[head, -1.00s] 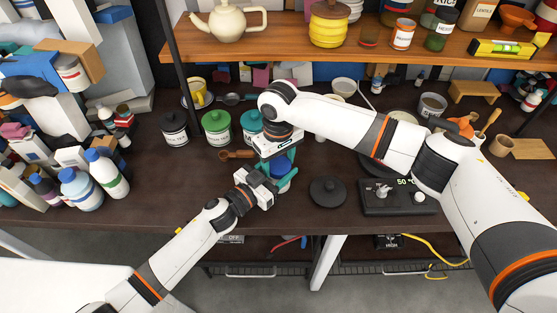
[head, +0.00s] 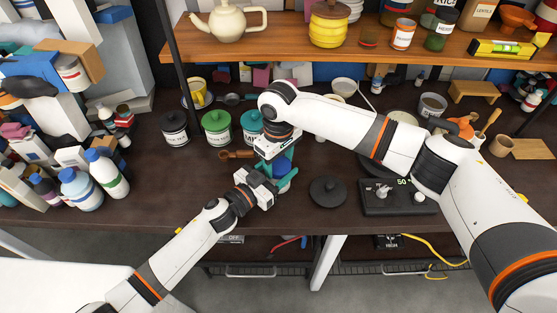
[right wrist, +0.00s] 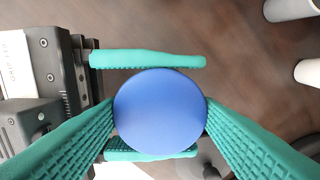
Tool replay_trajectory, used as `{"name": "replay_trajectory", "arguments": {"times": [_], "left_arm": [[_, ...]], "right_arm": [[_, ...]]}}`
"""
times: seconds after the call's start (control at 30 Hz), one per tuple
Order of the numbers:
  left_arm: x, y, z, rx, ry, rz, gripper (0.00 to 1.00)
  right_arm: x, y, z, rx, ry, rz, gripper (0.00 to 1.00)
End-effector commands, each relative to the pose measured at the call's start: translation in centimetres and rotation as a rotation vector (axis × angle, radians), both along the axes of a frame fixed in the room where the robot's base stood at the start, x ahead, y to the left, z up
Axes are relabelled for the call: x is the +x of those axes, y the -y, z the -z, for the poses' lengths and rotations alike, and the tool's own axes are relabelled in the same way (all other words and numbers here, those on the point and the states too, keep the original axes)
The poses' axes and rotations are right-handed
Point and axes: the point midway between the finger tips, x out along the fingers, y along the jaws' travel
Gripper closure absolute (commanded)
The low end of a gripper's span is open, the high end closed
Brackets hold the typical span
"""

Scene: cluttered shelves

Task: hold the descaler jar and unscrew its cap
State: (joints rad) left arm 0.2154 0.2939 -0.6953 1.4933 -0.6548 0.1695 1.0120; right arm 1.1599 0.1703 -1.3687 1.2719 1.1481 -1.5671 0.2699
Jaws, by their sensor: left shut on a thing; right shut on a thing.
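The descaler jar (head: 284,187) stands near the front of the dark worktop, mostly hidden by my grippers in the head view. Its round blue cap (right wrist: 160,113) fills the middle of the right wrist view. My right gripper (head: 280,163) comes down from above, its two green fingers shut on the cap from opposite sides. My left gripper (head: 279,181) reaches in from the front left, shut on the jar below. Its fingers show above and below the cap in the right wrist view (right wrist: 150,108). I cannot tell how loose the cap is.
A black round lid (head: 328,191) and a black scale (head: 397,197) lie to the right. Black, green (head: 216,127) and teal (head: 251,126) canisters stand behind, with a wooden scoop (head: 236,155) in front. Bottles (head: 81,188) crowd the left. The front worktop between bottles and jar is clear.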

Motion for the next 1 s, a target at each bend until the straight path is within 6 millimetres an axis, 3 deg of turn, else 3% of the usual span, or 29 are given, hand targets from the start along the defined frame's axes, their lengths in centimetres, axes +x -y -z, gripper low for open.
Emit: {"name": "replay_trajectory", "arguments": {"times": [0.27, 0.3, 0.43, 0.73, 1.0], "left_arm": [[0.0, 0.0, 0.0, 0.001, -0.001, 0.0, 1.0], [0.0, 0.0, 0.0, 0.001, -0.001, 0.0, 1.0], [0.0, 0.0, 0.0, 0.001, -0.001, 0.0, 1.0], [0.0, 0.0, 0.0, 0.001, -0.001, 0.0, 1.0], [0.0, 0.0, 0.0, 0.001, -0.001, 0.0, 1.0]], "right_arm": [[0.1, 0.1, 0.0, -0.001, 0.001, 0.001, 0.7], [0.1, 0.1, 0.0, -0.001, 0.001, 0.001, 0.41], [0.0, 0.0, 0.0, -0.001, 0.001, 0.001, 0.21], [0.0, 0.0, -0.3, 0.0, 0.001, 0.0, 0.21], [0.0, 0.0, -3.6, 0.001, 0.002, 0.0, 0.21]]}}
